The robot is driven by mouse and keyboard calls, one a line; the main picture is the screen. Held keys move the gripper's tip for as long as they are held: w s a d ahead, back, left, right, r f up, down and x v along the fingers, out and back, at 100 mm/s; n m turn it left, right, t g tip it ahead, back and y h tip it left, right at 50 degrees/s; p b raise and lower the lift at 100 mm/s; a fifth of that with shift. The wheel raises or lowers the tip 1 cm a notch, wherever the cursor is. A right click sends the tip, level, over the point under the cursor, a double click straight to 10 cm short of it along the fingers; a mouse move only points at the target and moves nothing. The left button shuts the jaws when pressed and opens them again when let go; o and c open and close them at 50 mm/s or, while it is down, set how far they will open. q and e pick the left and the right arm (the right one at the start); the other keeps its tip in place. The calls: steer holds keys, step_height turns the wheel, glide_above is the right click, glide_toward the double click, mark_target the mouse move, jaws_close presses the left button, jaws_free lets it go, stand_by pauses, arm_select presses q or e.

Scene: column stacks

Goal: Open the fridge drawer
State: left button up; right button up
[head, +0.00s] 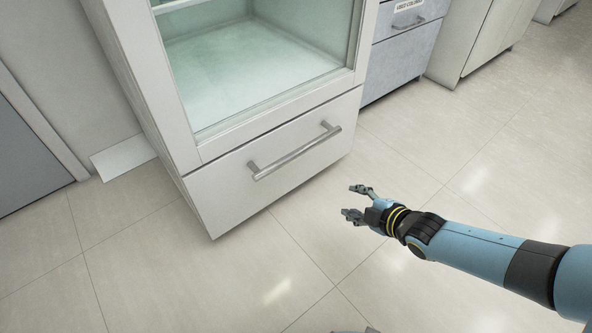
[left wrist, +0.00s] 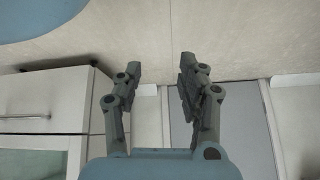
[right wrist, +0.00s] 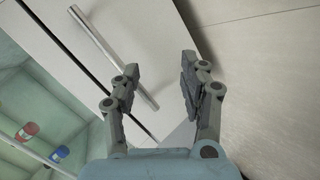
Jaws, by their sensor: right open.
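The fridge drawer (head: 232,190) is the white front panel under the glass door of the fridge, and it looks shut. Its metal bar handle (head: 295,155) runs across the panel. In the head view my right gripper (head: 354,202) is open and empty, in front of the drawer and to the right of the handle, apart from it. In the right wrist view the handle (right wrist: 115,55) passes up and left of the open fingers (right wrist: 160,75). My left gripper is outside the head view; its own wrist view shows its fingers (left wrist: 160,75) apart with nothing between them.
The fridge's glass door (head: 255,65) is above the drawer, with colored containers (right wrist: 27,131) inside. A grey-blue drawer cabinet (head: 402,60) stands right of the fridge. A grey door (head: 35,150) is at the left. The tiled floor (head: 200,285) in front is clear.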

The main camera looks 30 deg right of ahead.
steer(key=w+n+t+y+b, duration=0.1)
steer(key=w+n+t+b, duration=0.3)
steer(key=w, duration=0.3)
steer(key=n+y+b, duration=0.1)
steer(key=n+b, duration=0.2)
steer(key=b, duration=0.1)
glide_toward(303, 153)
steer(key=shift+t, duration=0.3)
steer(key=b+x, duration=0.1)
steer(key=x, duration=0.2)
steer(key=b+x, duration=0.2)
steer(key=x, duration=0.2)
steer(key=b+x, duration=0.1)
steer(key=x, duration=0.3)
steer(key=shift+s+f, duration=0.1)
steer(key=shift+f, duration=0.2)
arm_select(q)
steer(key=w+d+r+m+t+h, duration=0.1)
steer(key=w+d+r+t, duration=0.1)
steer(key=w+r+t, duration=0.5)
steer(key=w+d+r+m+t+h, duration=0.1)
steer(key=w+r+t, duration=0.5)
steer(key=r, duration=0.8)
steer(key=shift+w+d+r+t+h+b, duration=0.35)
steer(key=shift+w+d, duration=0.35)
steer(key=shift+w, duration=0.4)
arm_select(e)
jaws_close()
